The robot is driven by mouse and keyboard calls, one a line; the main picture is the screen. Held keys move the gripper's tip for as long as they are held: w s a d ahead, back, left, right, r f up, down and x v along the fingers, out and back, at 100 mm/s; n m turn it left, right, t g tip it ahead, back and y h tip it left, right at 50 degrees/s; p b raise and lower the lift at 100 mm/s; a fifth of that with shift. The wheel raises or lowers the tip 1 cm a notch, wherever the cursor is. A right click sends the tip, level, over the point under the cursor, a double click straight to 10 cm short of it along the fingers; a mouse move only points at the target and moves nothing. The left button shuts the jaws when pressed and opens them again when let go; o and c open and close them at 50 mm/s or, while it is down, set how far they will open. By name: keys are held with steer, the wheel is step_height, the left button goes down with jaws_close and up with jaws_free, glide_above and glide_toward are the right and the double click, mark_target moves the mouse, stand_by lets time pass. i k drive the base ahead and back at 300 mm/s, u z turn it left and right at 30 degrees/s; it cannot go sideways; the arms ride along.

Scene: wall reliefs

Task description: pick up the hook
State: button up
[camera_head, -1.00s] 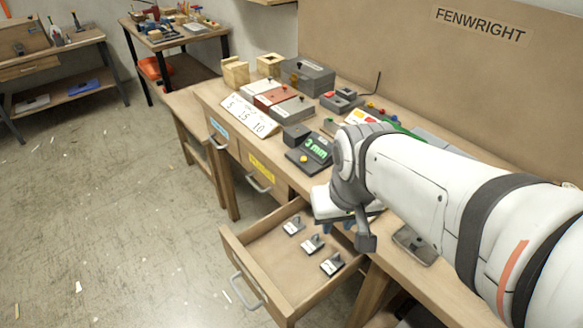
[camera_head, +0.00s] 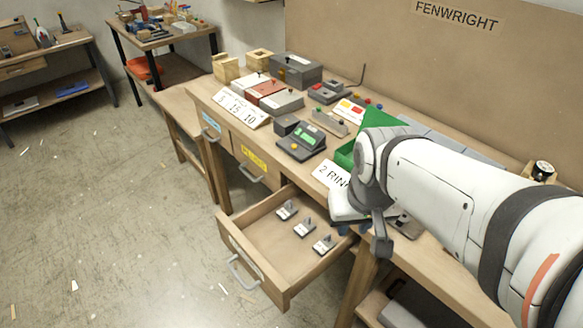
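No single thing is plainly the hook. Three small pale blocks with dark upright parts lie in the open drawer (camera_head: 262,262): a far one (camera_head: 286,210), a middle one (camera_head: 304,228) and a near one (camera_head: 323,245). They may be hooks, but are too small to tell. A thin dark bent rod (camera_head: 361,76) also stands up at the back of the bench. My gripper (camera_head: 345,228) is at the end of my white arm, just right of the drawer's inner end and the near block. My wrist mostly hides its fingers, and nothing held can be made out.
The bench (camera_head: 225,110) carries grey and red boxes, a number card (camera_head: 243,108), a device with a green display (camera_head: 302,138), a green bin (camera_head: 375,122) and a partly hidden "2 RIN" card (camera_head: 331,175). A shut yellow-labelled drawer (camera_head: 252,158) is left of the open one. The floor at left is mostly clear.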

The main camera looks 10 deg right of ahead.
mark_target(326, 243)
steer(key=z, duration=0.05)
steer(key=k, duration=0.5)
steer(key=u, duration=0.15)
steer(key=i, duration=0.55)
steer(key=z, duration=0.75)
steer(key=k, duration=0.95)
steer(key=u, duration=0.55)
steer(key=i, duration=1)
steer(key=u, duration=0.05)
